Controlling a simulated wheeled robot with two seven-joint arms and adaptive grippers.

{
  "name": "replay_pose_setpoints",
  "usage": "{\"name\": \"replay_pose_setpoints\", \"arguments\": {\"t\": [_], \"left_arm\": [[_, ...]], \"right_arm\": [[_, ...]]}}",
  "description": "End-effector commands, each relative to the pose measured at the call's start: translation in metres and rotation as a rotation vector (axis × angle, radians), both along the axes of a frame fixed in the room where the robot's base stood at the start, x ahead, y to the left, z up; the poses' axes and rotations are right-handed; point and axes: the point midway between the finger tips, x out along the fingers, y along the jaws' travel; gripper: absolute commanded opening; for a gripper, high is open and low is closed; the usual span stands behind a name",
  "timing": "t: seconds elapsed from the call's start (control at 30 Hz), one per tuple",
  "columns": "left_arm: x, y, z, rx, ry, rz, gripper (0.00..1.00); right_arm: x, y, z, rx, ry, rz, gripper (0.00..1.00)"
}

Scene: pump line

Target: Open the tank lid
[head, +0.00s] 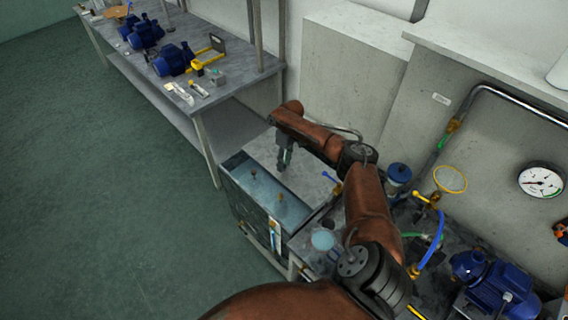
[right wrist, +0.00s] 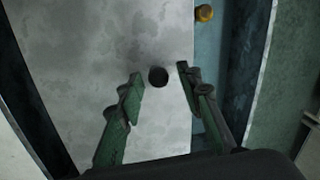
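The tank (head: 245,207) stands below my right arm, with a dark-edged rim. Its grey, stained lid (head: 310,178) covers the right part of the top; the left part shows an open bluish inside. The right wrist view shows the lid (right wrist: 90,60) with a round black knob (right wrist: 158,77). My right gripper (head: 284,165) points down over the lid, open and empty. In the wrist view its green fingertips (right wrist: 159,77) lie on either side of the knob; I cannot tell whether they are at its height. The knob is not clear in the head view. My left gripper is not in view.
A brass fitting (right wrist: 204,13) shows in the tank's open strip. A bench with blue pumps (head: 174,59) stands at the upper left. The green floor at left is clear.

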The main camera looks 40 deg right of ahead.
Motion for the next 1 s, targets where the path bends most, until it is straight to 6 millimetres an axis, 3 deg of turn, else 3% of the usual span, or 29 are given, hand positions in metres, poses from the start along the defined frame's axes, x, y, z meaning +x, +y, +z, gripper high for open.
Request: {"name": "replay_pose_setpoints", "arguments": {"t": [0.37, 0.47, 0.8, 1.0], "left_arm": [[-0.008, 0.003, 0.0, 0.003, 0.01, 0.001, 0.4], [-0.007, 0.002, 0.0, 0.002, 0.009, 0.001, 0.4], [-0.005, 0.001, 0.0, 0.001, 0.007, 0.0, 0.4], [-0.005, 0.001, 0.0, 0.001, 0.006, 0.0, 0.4]], "right_arm": [[0.0, -0.001, 0.004, 0.0, 0.0, 0.0, 0.36], [0.001, -0.004, 0.017, -0.001, -0.002, 0.0, 0.36], [0.004, -0.016, 0.084, 0.0, -0.002, 0.0, 0.36], [0.004, -0.022, 0.11, 0.0, 0.0, 0.0, 0.36]]}}
